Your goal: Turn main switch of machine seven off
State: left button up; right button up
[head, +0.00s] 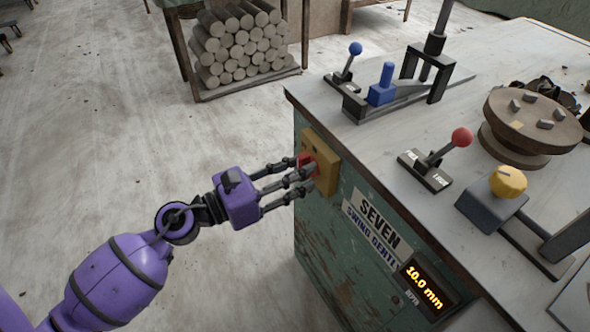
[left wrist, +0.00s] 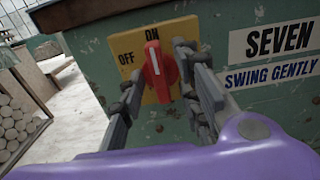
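The main switch is a red knob (left wrist: 158,72) on a yellow plate (left wrist: 126,44), fixed to the green side of the machine marked SEVEN (left wrist: 279,40). OFF is printed at the plate's left and ON at its top. The knob's white mark points up at ON. In the head view the yellow plate (head: 326,150) and red knob (head: 305,159) are partly hidden by fingers. My left gripper (head: 304,174) has its fingers spread around the knob. In the left wrist view a gap shows left of the knob; the right fingers are close, contact unclear. My right gripper is out of view.
The machine top (head: 375,143) carries a blue-knobbed lever (head: 355,48), a red-knobbed lever (head: 461,137), a yellow dial (head: 508,181) and a round wheel (head: 534,117). A display (head: 425,288) reads 10.0 mm. Stacked clay rolls (head: 236,45) stand behind.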

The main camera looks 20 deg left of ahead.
pick_arm(q)
grip_shut()
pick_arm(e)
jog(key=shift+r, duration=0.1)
